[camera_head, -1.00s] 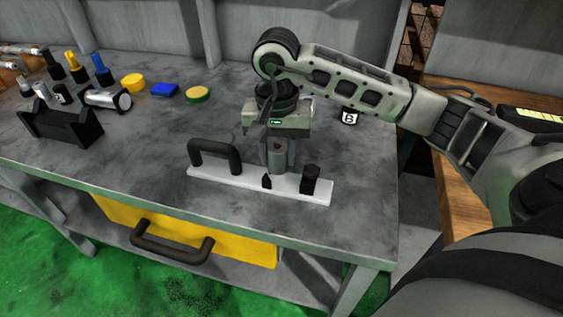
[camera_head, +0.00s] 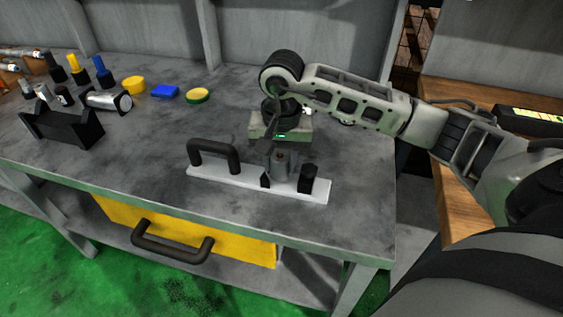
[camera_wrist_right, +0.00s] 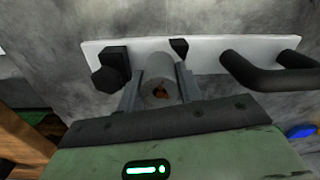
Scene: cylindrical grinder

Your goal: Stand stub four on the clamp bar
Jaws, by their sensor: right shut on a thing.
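The clamp bar (camera_head: 228,178) is a white strip near the bench's front edge, with a black arched handle (camera_head: 214,152), a small black pointed piece (camera_head: 265,180) and a black knob (camera_head: 308,180). My right gripper (camera_head: 281,178) points down over the bar and is shut on a grey cylindrical stub, taken as stub four. In the right wrist view the stub (camera_wrist_right: 160,68) sits upright between the fingers, between the knob (camera_wrist_right: 110,72) and the pointed piece. Its lower end is at the white bar (camera_wrist_right: 210,48); I cannot tell whether it touches. My left gripper is not in view.
A black cradle (camera_head: 60,128) stands at the left, with a silver cylinder (camera_head: 108,101) and several coloured-top pieces behind it. Yellow (camera_head: 133,84), blue (camera_head: 165,91) and green-yellow (camera_head: 197,96) pieces lie further back. The bench between the cradle and the bar is clear.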

